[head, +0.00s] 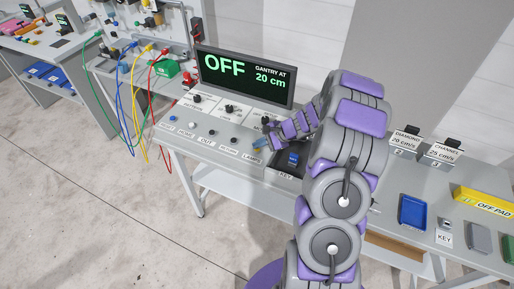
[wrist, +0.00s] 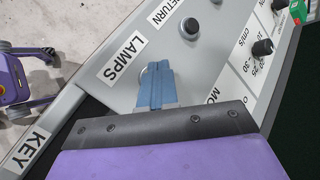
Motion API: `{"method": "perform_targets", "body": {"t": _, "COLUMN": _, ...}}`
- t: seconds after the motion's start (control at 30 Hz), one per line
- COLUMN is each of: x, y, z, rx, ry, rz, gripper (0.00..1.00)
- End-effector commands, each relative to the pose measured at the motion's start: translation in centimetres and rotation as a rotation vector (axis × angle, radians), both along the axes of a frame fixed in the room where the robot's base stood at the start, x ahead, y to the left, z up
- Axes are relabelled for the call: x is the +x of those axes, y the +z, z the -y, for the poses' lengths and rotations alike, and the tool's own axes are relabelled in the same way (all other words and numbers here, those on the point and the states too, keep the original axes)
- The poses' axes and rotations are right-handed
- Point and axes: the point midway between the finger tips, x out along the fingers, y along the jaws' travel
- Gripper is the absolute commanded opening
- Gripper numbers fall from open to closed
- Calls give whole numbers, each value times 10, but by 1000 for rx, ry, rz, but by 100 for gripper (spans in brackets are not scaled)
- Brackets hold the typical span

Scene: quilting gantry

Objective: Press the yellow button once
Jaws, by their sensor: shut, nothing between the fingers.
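A sloped grey console panel (head: 215,128) carries a row of small round buttons with labels including HOME, OUT, RETURN and LAMPS. I cannot make out a yellow button in either view. My gripper (head: 258,143) is over the LAMPS end of the row. In the wrist view its blue fingers (wrist: 154,82) are shut and empty, beside the LAMPS label (wrist: 124,59). They hide most of a round button there; only a pale rim shows, and I cannot tell whether they touch it. A dark grey button (wrist: 190,27) stands near the RETURN label.
A black display (head: 245,76) behind the panel reads OFF and GANTRY AT 20 cm. Black knobs (wrist: 262,47) stand close to the gripper. A tray (head: 287,163) marked KEY adjoins the panel. A yellow OFF-PAD sign (head: 484,201) and blue tray (head: 412,212) lie to the right.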

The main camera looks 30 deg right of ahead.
Motion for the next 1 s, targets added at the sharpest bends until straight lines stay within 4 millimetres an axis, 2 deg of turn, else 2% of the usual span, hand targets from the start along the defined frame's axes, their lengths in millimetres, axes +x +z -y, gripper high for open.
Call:
{"method": "perform_targets", "body": {"t": 0.3, "x": 0, "y": 16, "z": -1, "rx": -1, "ry": 2, "rz": 0, "gripper": 0}}
{"method": "perform_targets", "body": {"t": 0.73, "x": 0, "y": 19, "z": 0, "rx": 0, "ry": 1, "rz": 1, "gripper": 0}}
{"method": "perform_targets", "body": {"t": 1.0, "x": 0, "y": 43, "z": 0, "rx": -1, "ry": 1, "rz": 2, "gripper": 0}}
